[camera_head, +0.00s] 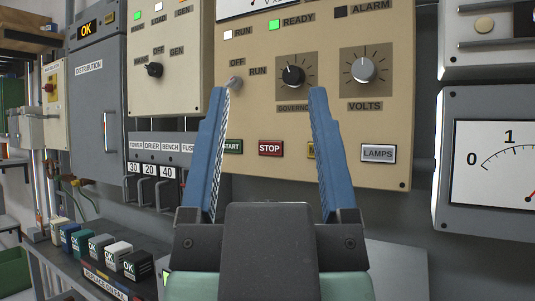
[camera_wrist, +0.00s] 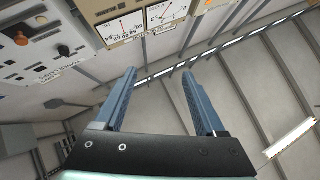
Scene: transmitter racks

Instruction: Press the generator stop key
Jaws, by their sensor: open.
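The red stop key (camera_head: 270,148), labelled STOP, is on the lower part of the beige generator panel (camera_head: 385,112). In the head view it shows between the two blue fingers of my gripper (camera_head: 271,90). A green start key (camera_head: 232,146) is just left of it, partly covered by the left finger. A yellow key (camera_head: 311,150) is to its right, mostly hidden by the right finger. My gripper is open and empty in front of the panel; I cannot tell its exact distance. In the wrist view my open gripper (camera_wrist: 158,75) points at wall and ceiling, and the stop key is not seen.
The panel also carries a governor knob (camera_head: 293,76), a volts knob (camera_head: 363,69), a run/off switch (camera_head: 235,83) and a lamps key (camera_head: 378,153). A shelf (camera_head: 60,268) with several small blocks is at lower left. A gauge (camera_head: 495,160) stands at right.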

